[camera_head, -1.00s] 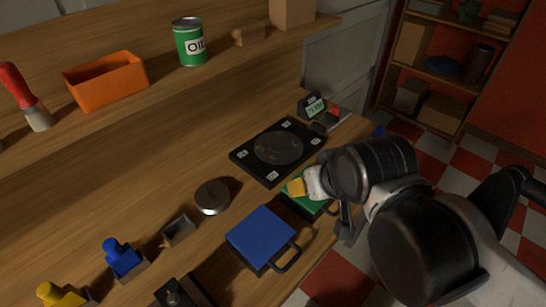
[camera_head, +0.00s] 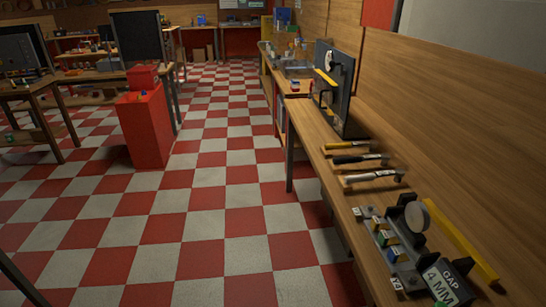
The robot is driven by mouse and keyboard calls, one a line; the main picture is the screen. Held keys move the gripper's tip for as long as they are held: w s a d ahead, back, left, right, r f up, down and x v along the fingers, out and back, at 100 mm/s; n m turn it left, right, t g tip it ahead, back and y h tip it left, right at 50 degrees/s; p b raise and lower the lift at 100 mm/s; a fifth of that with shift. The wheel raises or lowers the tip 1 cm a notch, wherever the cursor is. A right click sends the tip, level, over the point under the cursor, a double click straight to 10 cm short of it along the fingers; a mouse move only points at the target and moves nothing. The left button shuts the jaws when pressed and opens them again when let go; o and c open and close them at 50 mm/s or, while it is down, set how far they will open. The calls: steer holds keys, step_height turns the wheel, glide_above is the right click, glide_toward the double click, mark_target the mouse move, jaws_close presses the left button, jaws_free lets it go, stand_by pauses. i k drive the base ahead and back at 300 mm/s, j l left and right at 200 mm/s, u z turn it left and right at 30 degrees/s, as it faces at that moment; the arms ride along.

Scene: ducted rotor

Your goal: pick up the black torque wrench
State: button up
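Three long tools lie side by side on the wooden bench at the right. The middle one has a black handle and looks like the black torque wrench (camera_head: 352,159); its far end is small and hard to make out. A yellow-handled tool (camera_head: 345,147) lies just behind it, and a white-handled tool (camera_head: 372,176) lies just in front. My gripper is not in view now, so its state does not show.
The wooden bench (camera_head: 322,171) runs along the right wall. A dark upright panel (camera_head: 345,95) stands behind the tools. A gauge fixture (camera_head: 405,245) with a "GAP 4 MM" display and a yellow bar (camera_head: 463,243) are nearer. The checkered floor (camera_head: 225,190) is open; a red cabinet (camera_head: 145,125) stands left.

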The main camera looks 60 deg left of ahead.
mark_target(384, 158)
steer(key=u, duration=1.5)
steer(key=i+j+z, duration=0.2)
steer(key=i+j, duration=0.2)
steer(key=i+j+z, duration=0.25)
steer(key=i+j, duration=0.15)
steer(key=i+j+z, duration=0.2)
steer(key=j, duration=0.3)
steer(key=i+j+z, duration=0.2)
steer(key=i+j, duration=0.2)
steer(key=j, duration=0.2)
steer(key=i+j+z, duration=0.25)
steer(key=j, duration=0.35)
steer(key=i+j+z, duration=0.2)
steer(key=j, duration=0.45)
steer(key=i+j+z, duration=0.2)
steer(key=j, duration=0.45)
steer(key=j+z, duration=0.2)
steer(key=j, duration=0.5)
steer(key=i, duration=0.05)
